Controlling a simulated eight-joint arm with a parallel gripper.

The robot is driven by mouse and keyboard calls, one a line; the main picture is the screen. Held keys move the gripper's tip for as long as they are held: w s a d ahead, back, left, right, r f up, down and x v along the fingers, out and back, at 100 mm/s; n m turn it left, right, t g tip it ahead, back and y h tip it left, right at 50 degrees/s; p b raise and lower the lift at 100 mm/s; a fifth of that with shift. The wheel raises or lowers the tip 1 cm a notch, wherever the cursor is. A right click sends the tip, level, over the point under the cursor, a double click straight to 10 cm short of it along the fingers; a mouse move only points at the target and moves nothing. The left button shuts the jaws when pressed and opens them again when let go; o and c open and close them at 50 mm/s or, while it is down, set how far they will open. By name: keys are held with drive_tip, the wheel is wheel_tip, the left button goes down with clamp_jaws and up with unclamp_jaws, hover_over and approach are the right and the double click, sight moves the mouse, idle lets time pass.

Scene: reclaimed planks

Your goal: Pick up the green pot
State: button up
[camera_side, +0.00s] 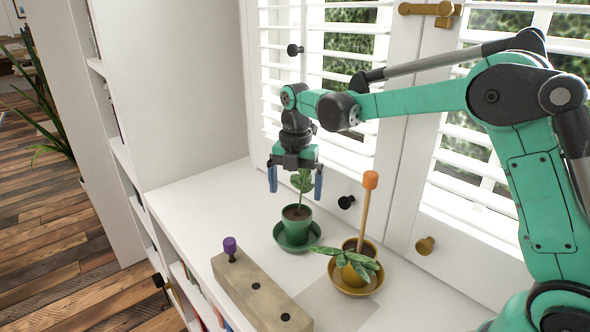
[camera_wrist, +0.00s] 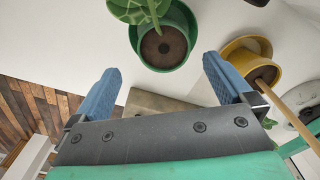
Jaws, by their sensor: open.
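The green pot (camera_side: 297,222) stands upright on a green saucer on the white shelf, with soil and a leafy plant in it. In the wrist view the green pot (camera_wrist: 165,48) is at the top, beyond the fingertips. My gripper (camera_side: 295,184) points down above the pot in the side view, its two blue fingers spread to either side of the plant's leaves. In the wrist view my gripper (camera_wrist: 160,78) is open with nothing between its fingers. The fingers appear apart from the pot.
A yellow pot (camera_side: 350,250) with a plant and an orange-tipped stick (camera_side: 365,205) stands close to the right. A long block (camera_side: 255,290) with a purple peg (camera_side: 230,247) lies in front. Shuttered windows (camera_side: 350,60) stand behind, and a white wall (camera_side: 190,90) at the left.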

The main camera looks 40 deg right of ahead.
sight(297, 214)
drive_tip(key=shift+s+f, duration=0.25)
drive_tip(key=shift+f, duration=3.2)
clamp_jaws()
drive_tip(key=shift+r, duration=0.15)
wheel_tip(297, 214, up, 23)
drive_tip(key=shift+f, duration=0.2)
